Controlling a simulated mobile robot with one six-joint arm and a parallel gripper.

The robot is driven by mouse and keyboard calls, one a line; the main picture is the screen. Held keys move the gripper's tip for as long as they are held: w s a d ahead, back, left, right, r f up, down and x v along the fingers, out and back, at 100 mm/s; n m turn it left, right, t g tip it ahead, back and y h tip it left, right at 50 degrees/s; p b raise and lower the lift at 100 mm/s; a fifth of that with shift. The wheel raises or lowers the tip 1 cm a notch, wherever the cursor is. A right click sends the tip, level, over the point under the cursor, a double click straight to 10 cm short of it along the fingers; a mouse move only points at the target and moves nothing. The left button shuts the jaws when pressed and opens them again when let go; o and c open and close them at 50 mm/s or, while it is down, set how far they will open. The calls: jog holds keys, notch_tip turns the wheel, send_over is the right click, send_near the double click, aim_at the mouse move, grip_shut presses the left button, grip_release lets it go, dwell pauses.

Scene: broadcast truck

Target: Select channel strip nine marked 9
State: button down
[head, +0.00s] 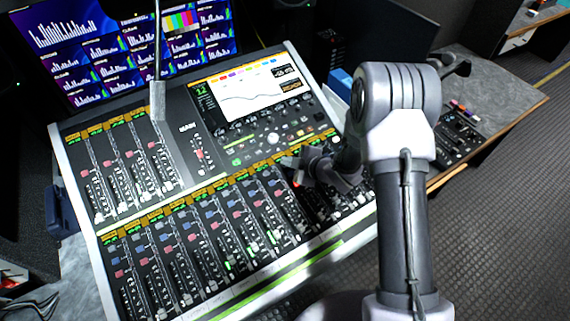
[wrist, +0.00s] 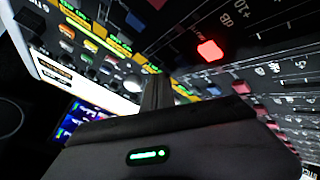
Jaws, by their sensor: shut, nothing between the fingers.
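The mixing console (head: 182,200) fills the middle of the head view, with a lower row of several channel strips and an upper-left bank. Each strip has an orange label, small buttons and a fader. I cannot read a number 9 on any strip. My gripper (head: 297,176) is shut and empty, low over the right part of the lower row, and hides the strips beneath it. In the wrist view the shut fingers (wrist: 157,90) point at the panel, with a lit red button (wrist: 210,50) just beyond and to their right. I cannot tell whether the fingertips touch the panel.
The console's display (head: 240,92) shows a curve. A monitor wall (head: 130,45) stands behind at upper left. A gooseneck (head: 158,95) rises over the upper strips. My arm covers the console's right end. A smaller panel (head: 455,138) lies on the desk at right.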

dwell(0.5)
jog(key=shift+s+r+p, duration=0.1)
jog(key=shift+r+p, duration=0.25)
jog(key=shift+r, duration=0.35)
jog(key=r+p, duration=0.2)
jog(key=r, duration=0.1)
jog(key=r+p, duration=0.1)
jog(key=r, duration=0.1)
jog(key=shift+s+d, duration=0.25)
jog(key=shift+s, duration=0.05)
dwell(0.4)
